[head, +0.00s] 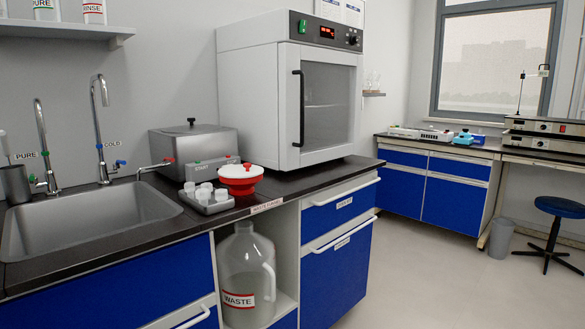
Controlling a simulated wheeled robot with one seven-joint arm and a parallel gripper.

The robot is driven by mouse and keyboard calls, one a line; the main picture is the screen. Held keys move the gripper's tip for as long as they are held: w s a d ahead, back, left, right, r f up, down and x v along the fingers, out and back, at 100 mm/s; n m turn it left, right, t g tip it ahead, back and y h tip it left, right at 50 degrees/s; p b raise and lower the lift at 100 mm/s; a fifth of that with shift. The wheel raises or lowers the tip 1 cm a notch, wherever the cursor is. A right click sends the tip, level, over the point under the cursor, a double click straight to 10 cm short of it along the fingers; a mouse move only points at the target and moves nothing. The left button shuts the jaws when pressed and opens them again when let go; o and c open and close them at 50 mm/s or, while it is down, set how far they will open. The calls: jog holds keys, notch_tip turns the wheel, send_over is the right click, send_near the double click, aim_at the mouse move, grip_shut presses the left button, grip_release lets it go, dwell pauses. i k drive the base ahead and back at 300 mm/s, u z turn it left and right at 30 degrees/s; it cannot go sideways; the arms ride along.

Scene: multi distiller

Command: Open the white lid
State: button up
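A white lid (241,171) with a small raised knob covers a red bowl-like vessel (239,186) on the dark counter, in front of the grey oven's left side. The lid looks closed, with the red rim showing around it. A label on the counter's front edge (267,206) is close to the vessel. My gripper is not in the head view, so its state does not show.
A grey tray of white-capped bottles (205,197) stands just left of the vessel. A metal box (193,143) is behind it, and a large oven (297,88) is to the right. A sink (90,219) with taps is left. A waste jug (247,277) is below.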

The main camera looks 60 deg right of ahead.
aim_at(246, 170)
jog(key=z, duration=1.25)
jog(key=k, duration=0.25)
jog(key=z, duration=0.35)
jog(key=i, duration=0.25)
jog(key=u, duration=0.2)
